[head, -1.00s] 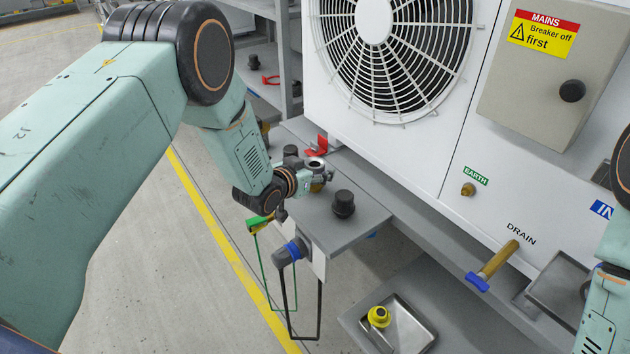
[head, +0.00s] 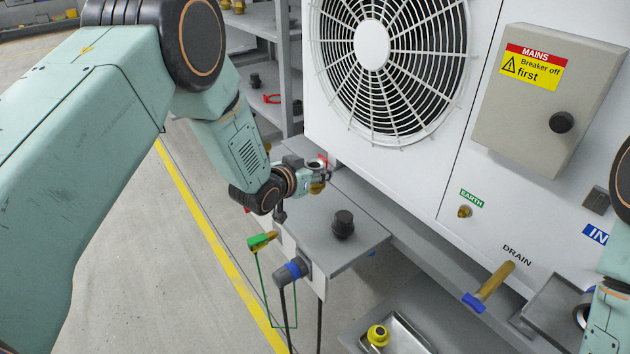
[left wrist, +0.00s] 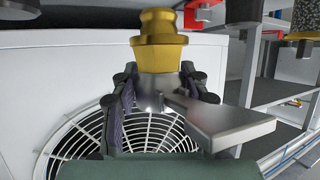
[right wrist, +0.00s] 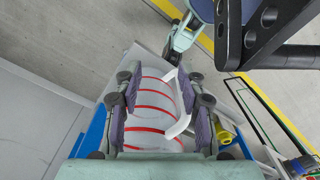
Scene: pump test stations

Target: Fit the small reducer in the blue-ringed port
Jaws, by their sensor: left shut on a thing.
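A brass stepped fitting, seemingly the small reducer (left wrist: 157,45), is at the fingertips of my left gripper (left wrist: 157,92), which is shut on it. In the head view the left gripper (head: 312,179) and brass piece (head: 316,188) are above the far part of the grey bench, apart from the port. The blue-ringed port (head: 291,270) is a grey stub on the bench's near end, lower and nearer. Beside it is a green-ringed port (head: 258,241) with brass at its end.
A black cap (head: 343,224) stands on the bench (head: 350,248). A metal tray (head: 410,343) with a yellow-ringed part (head: 378,336) is lower down. The white fan unit (head: 480,60) rises behind. A brass drain pipe (head: 495,285) with a blue end sticks out.

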